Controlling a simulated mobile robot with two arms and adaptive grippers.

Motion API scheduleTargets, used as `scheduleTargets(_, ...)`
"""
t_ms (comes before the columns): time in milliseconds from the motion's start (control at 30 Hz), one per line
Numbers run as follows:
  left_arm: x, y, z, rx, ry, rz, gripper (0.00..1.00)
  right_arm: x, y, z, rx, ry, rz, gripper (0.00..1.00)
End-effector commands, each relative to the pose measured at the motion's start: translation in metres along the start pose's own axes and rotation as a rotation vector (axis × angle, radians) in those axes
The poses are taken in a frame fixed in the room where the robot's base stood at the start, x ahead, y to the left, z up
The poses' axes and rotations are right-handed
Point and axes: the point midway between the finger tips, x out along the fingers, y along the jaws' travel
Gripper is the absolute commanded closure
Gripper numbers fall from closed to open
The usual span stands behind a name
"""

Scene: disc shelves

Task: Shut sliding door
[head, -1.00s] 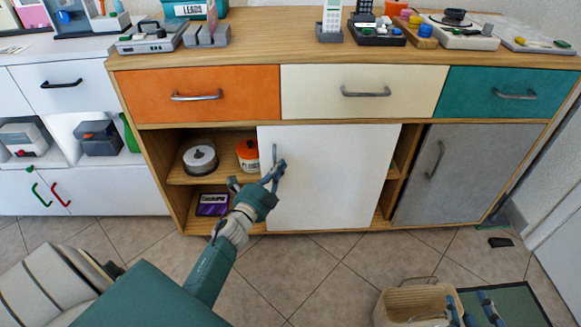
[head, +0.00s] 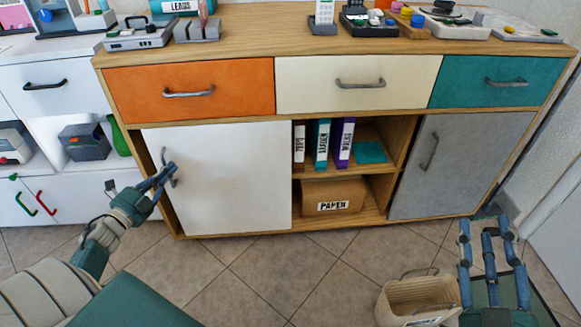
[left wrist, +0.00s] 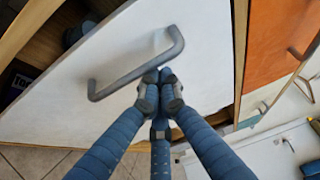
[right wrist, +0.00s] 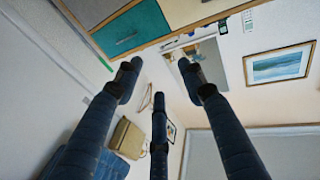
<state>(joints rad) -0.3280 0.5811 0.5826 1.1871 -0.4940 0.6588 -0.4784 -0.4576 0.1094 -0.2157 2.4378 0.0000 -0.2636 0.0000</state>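The white sliding door (head: 225,180) is in front of the left part of the wooden cabinet's lower opening. A narrow gap shows along its left edge. Its grey handle (head: 168,167) is near that edge and also shows large in the left wrist view (left wrist: 135,65). My left gripper (head: 168,172) is at the handle; in the left wrist view its fingertips (left wrist: 160,78) are together right beside the bar. I cannot tell whether they touch it. My right gripper (head: 490,230) has its fingers spread, empty, at the lower right.
The open middle compartment holds several binders (head: 321,144) and a paper box (head: 333,196). A grey door (head: 455,170) covers the right compartment. A beige basket (head: 420,300) stands on the floor near my right gripper. A white cabinet (head: 75,187) adjoins at left.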

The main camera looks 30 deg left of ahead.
Motion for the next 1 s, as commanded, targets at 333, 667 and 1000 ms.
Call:
scheduleTargets(333, -0.018, 0.002, 0.035, -0.001, -0.002, 0.002, 1.0, -0.005, -0.007, -0.056, 0.008, 0.255, -0.013, 0.6)
scheduleTargets(667, -0.021, 0.001, 0.041, -0.002, -0.009, 0.002, 1.0, -0.006, -0.007, -0.063, 0.009, 0.282, -0.015, 0.6)
scheduleTargets(1000, -0.021, 0.001, 0.043, -0.002, -0.014, 0.002, 1.0, -0.006, -0.007, -0.062, 0.009, 0.28, -0.015, 0.6)
